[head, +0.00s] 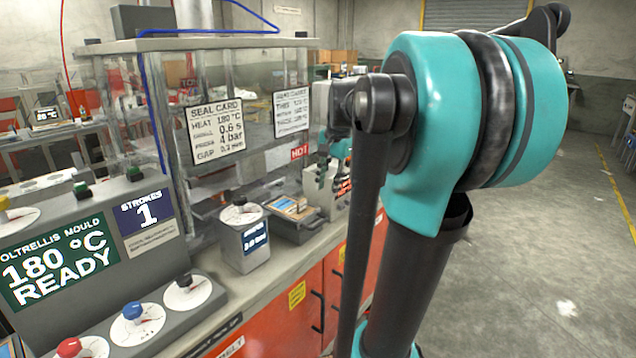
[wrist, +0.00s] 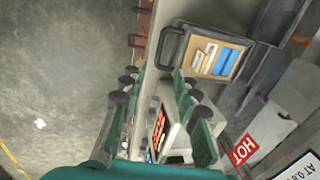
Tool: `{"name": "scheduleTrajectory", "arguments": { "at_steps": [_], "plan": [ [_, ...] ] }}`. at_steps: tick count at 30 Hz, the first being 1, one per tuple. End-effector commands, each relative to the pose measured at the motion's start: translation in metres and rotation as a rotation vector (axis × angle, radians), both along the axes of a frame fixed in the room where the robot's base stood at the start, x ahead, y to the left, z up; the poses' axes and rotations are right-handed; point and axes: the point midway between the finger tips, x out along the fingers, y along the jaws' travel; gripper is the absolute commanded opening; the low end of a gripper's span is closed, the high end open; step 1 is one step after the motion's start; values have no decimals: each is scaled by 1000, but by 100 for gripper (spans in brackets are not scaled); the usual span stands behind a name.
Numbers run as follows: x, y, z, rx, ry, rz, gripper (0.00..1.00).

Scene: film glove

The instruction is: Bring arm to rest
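My arm's large teal joint and dark links fill the right middle of the head view and hide part of the counter behind them. My gripper (wrist: 158,95) shows in the wrist view with its two teal-padded fingers spread apart. Nothing is held between them. The counter edge and a pale box with a red display (wrist: 160,132) show below, through the gap. In the head view the gripper (head: 322,172) is small and partly hidden behind the arm, above the counter near that box. I cannot tell the exact clearance.
A clear-walled press enclosure (head: 215,140) stands on the counter, with a red HOT sign (head: 299,152). A grey dial box (head: 243,235) and a dark tray (head: 304,226) stand in front of it. A control panel (head: 85,265) reads 180 °C READY. Open floor (head: 540,250) lies at right.

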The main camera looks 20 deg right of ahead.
Motion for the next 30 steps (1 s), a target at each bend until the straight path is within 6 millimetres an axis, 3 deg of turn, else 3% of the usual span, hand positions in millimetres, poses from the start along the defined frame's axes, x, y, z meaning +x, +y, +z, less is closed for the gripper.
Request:
{"name": "scheduleTrajectory", "arguments": {
  "at_steps": [5, 8, 11, 15, 21, 25, 30],
  "plan": [
    [-3, 3, -8, -8, -7, 25, 31],
    [-14, 10, -34, -36, -33, 106, 31],
    [-34, 22, -76, -86, -76, 244, 31],
    [-77, 38, -143, -174, -144, 478, 31],
    [-138, 51, -213, -289, -217, 753, 31],
    [-162, 55, -235, -332, -242, 853, 31],
    [-171, 55, -243, -351, -251, 894, 31]
  ]
}}
